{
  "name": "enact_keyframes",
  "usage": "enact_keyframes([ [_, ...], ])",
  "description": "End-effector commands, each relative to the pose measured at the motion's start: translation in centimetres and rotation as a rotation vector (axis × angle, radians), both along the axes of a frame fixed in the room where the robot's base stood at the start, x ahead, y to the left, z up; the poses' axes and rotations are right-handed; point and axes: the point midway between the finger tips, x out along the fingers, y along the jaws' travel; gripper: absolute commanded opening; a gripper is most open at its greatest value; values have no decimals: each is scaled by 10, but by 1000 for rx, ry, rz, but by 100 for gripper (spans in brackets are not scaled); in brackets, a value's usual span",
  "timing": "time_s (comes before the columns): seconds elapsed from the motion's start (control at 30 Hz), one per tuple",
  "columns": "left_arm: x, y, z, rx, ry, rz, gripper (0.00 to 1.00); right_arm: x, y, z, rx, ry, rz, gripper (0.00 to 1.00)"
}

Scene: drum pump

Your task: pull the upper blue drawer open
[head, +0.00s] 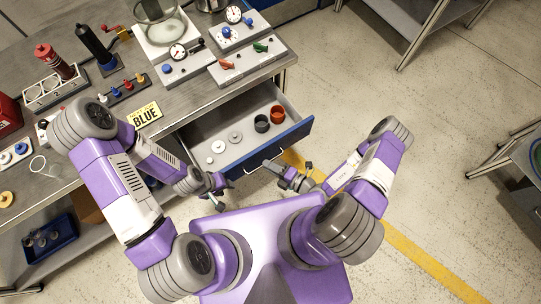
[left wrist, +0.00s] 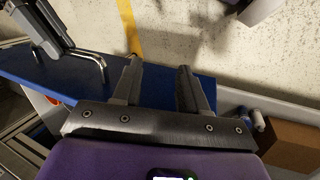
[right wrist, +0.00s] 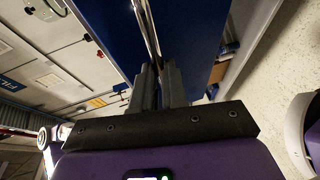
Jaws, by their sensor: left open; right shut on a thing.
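The upper blue drawer (head: 292,137) stands well out from under the workbench, with its inside in view. Its blue front also shows in the left wrist view (left wrist: 75,82) and the right wrist view (right wrist: 197,40). My right gripper (right wrist: 158,82) is shut on the drawer's metal bar handle (right wrist: 147,25). In the head view the right gripper (head: 278,167) is at the front face of the drawer. My left gripper (left wrist: 158,85) is open and empty, over the blue front near its other end. In the head view the left gripper (head: 219,186) is beside the drawer's left corner.
In the drawer are a black cup (head: 262,124), a red cup (head: 277,114) and several pale discs (head: 219,146). The workbench top (head: 190,103) holds gauges, valves and a yellow BLUE sign (head: 145,115). A blue tray (head: 50,240) is on the lower shelf.

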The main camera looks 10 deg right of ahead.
Motion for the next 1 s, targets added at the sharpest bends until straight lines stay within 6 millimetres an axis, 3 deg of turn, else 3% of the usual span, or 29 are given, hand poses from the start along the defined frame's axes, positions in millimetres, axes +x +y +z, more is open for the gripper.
enact_keyframes([
  [0.07,0,0,0,0,0,0,43,0,0,1,0,-1,1,0],
  [0.1,0,0,0,0,0,0,43,0,0,1,0,-1,1,14],
  [0.27,0,0,0,0,0,0,43,0,0,0,1,-1,0,38],
  [0.63,0,0,1,0,0,0,43,-5,-6,1,-1,2,-2,38],
  [1.0,0,0,4,0,0,0,43,-46,-44,12,-2,1,-3,38],
])
